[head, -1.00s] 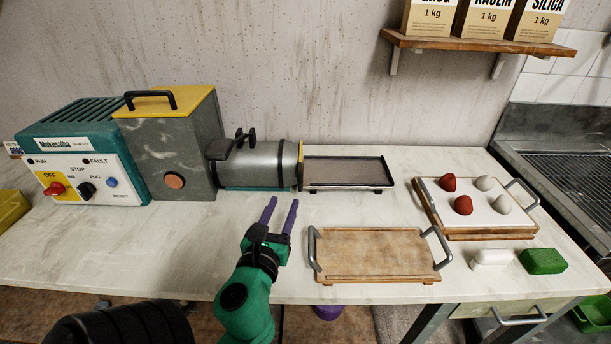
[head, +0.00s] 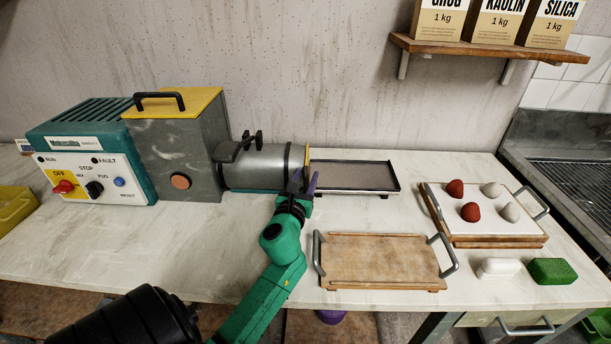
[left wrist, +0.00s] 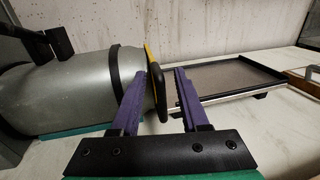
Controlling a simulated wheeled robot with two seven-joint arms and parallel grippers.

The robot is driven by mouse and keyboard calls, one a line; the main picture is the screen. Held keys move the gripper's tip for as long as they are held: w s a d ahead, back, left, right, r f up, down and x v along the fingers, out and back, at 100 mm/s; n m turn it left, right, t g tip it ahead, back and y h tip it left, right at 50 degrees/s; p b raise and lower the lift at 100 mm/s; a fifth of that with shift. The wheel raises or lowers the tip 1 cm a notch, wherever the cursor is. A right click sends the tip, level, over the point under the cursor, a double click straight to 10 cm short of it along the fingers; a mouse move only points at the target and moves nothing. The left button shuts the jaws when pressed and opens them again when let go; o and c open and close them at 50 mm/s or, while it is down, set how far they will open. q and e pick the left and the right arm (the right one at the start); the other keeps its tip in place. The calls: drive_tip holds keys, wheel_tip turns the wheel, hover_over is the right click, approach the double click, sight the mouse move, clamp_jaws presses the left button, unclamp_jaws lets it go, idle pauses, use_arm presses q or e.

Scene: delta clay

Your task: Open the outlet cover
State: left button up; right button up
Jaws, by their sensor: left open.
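The machine's grey barrel (head: 258,168) lies on its side, with the yellow-edged outlet cover (head: 307,157) at its right end. In the left wrist view the cover shows as a yellow rim (left wrist: 150,62) with a black handle (left wrist: 158,95) on its outer side. My left gripper (head: 304,177) is open at the cover, in front of the barrel's end. In the left wrist view its purple fingers (left wrist: 158,80) stand on either side of the black handle; I cannot tell whether they touch it. In the head view the fingers hide part of the cover. My right gripper is not in view.
A dark tray (head: 355,177) stands right of the outlet. A wooden board with grey handles (head: 380,258) lies in front. Another board (head: 500,237) carries red and white lumps. A white block (head: 498,268) and a green block (head: 552,271) lie beside it. The front left counter is clear.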

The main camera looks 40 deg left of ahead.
use_arm(q)
clamp_jaws()
drive_tip(key=shift+d, duration=0.1)
idle(1.4)
